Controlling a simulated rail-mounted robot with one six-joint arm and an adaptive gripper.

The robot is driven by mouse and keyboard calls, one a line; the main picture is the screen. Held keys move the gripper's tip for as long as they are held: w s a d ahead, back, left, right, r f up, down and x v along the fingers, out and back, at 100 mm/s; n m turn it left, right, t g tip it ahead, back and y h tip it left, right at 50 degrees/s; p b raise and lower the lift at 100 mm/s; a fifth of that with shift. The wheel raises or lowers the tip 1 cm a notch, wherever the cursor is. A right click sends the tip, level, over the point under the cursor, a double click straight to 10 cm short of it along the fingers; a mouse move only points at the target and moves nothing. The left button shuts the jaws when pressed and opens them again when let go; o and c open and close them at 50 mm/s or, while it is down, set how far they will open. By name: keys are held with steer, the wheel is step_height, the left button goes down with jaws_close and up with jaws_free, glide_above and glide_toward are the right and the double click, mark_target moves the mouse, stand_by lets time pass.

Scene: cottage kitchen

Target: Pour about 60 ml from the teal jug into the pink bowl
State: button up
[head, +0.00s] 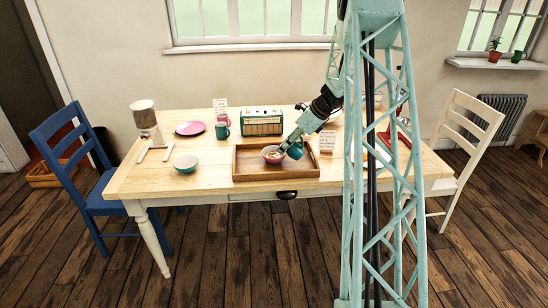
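The pink bowl (272,154) stands in the wooden tray near the table's front edge, with something pale inside it. The teal jug (296,150) is at the bowl's right side, its mouth side close to the bowl's rim, and it looks tilted toward the bowl. My gripper (299,137) comes down from the upper right and is shut on the jug. The fingers are small here and partly merge with the jug. I cannot make out any stream of liquid or the level in the jug.
The wooden tray (246,166) has raised walls. A teal radio (262,121) stands behind it. To the left are a teal bowl (186,163), a pink plate (189,128), a teal mug (222,131) and a dispenser (146,117). My column hides part of the table's right side.

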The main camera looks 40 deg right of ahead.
mark_target(303, 150)
steer(key=shift+r+t+b, duration=0.15)
steer(key=shift+t+b, duration=0.15)
steer(key=shift+b, duration=0.55)
stand_by(0.3)
steer(key=shift+s+r+t+y, duration=0.1)
steer(key=shift+r+t+y, duration=0.2)
steer(key=shift+t+y, duration=0.15)
steer(key=shift+s+d+r+t, duration=0.1)
steer(key=shift+r+t, duration=0.1)
steer(key=shift+t, duration=0.25)
steer(key=shift+y, duration=0.25)
steer(key=shift+s+d+f+t, duration=0.15)
steer(key=shift+s+f+t, duration=0.1)
steer(key=shift+s+t, duration=0.2)
stand_by(1.0)
steer(key=shift+s+d+f+t+y, duration=0.25)
steer(key=shift+s+f+t+y, duration=0.15)
steer(key=shift+t, duration=0.25)
steer(key=shift+s+d+f+t+y, duration=0.2)
steer(key=shift+s+f+t+y, duration=0.15)
steer(key=shift+s+t, duration=0.2)
steer(key=shift+s+d+r+t+y, duration=0.1)
steer(key=shift+s+d+t+y, duration=0.25)
steer(key=shift+s+t, duration=0.35)
steer(key=shift+s+d+t+y, duration=0.2)
steer(key=shift+s+t+y, duration=0.15)
steer(key=shift+t, duration=0.5)
steer(key=shift+s+d, duration=0.1)
steer(key=shift+s, duration=0.1)
